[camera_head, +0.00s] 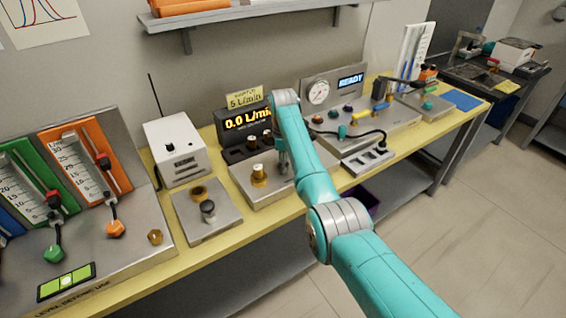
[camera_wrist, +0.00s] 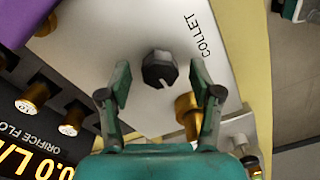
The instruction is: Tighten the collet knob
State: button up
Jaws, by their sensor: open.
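The collet knob (camera_wrist: 160,68) is dark and faceted with a white pointer line, in the wrist view. It stands on a pale metal block (camera_wrist: 95,50) beside the printed word COLLET. My gripper (camera_wrist: 160,82) is open, with one green finger on each side of the knob in the picture. Gaps show between the fingers and the knob, and nothing is held. Whether the fingertips are level with the knob is hard to tell. In the head view my gripper (camera_head: 282,158) points down at the block (camera_head: 240,196); the knob is hidden there.
A brass fitting (camera_wrist: 188,112) stands close to the right finger; it also shows in the head view (camera_head: 259,175). Behind the block, a flow display (camera_head: 247,120) reads 0.0 L/min. A plate with two fittings (camera_head: 190,235) lies left, and a gauge panel (camera_head: 335,88) stands right.

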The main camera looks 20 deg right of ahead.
jog(key=c, duration=1.1)
jog(key=shift+c, duration=0.2)
